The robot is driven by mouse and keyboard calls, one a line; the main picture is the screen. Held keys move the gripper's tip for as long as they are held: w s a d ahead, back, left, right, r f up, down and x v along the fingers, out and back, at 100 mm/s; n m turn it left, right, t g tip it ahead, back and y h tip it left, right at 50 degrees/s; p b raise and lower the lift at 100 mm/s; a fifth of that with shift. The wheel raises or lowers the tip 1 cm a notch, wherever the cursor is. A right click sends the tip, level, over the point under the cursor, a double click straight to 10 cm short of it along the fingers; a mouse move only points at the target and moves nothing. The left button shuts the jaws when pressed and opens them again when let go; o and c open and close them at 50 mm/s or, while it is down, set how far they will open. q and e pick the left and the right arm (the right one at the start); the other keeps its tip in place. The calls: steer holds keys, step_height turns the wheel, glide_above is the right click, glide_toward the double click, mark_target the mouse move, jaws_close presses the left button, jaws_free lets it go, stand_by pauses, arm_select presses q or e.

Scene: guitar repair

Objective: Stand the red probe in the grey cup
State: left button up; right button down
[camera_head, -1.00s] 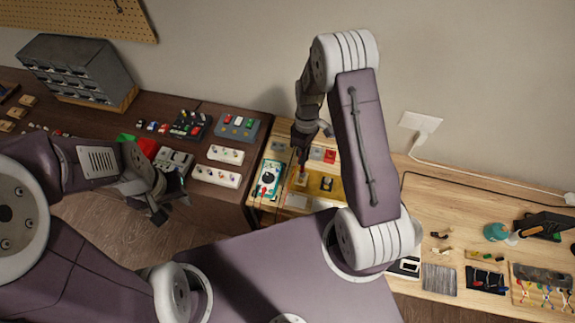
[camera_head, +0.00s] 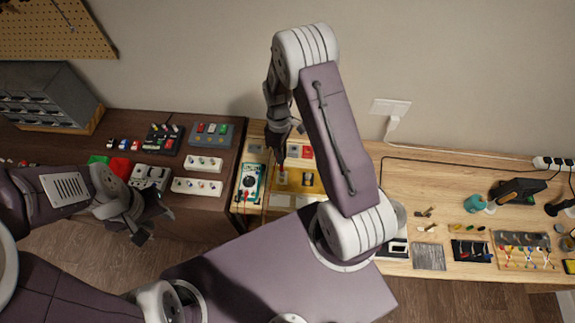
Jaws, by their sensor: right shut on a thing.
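My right gripper (camera_head: 279,153) is over the yellow tray (camera_head: 301,190) on the light wooden bench, pointing down. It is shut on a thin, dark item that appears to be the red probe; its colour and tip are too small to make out. A small pale piece (camera_head: 281,175) sits on the tray just below the fingers. I cannot tell whether it is the grey cup or whether the probe touches it. A teal multimeter (camera_head: 251,183) lies just left of the tray. My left gripper (camera_head: 146,222) is open and empty in front of the dark bench.
Red and green bins (camera_head: 119,167), white switch strips (camera_head: 196,187) and a grey drawer cabinet (camera_head: 45,95) are on the dark bench. Cables, a teal round item (camera_head: 474,203) and a parts tray (camera_head: 524,252) are on the right.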

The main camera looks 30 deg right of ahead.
steer(key=w+d+f+b, duration=0.1)
steer(key=w+d+b, duration=0.2)
steer(key=w+d, duration=0.1)
steer(key=w+d+f+t+h+b, duration=0.1)
steer(key=w+d+f+b, duration=0.1)
steer(key=w+d+b, duration=0.1)
steer(key=shift+w+d+f+t, duration=0.3)
steer(key=shift+w+d, duration=0.3)
steer(key=shift+d, duration=0.3)
steer(key=shift+s+p, duration=0.1)
steer(key=shift+p, duration=0.2)
steer(key=shift+f+b, duration=1.05)
steer(key=shift+f, duration=0.55)
stand_by(0.4)
steer(key=c, duration=1.4)
jaws_free()
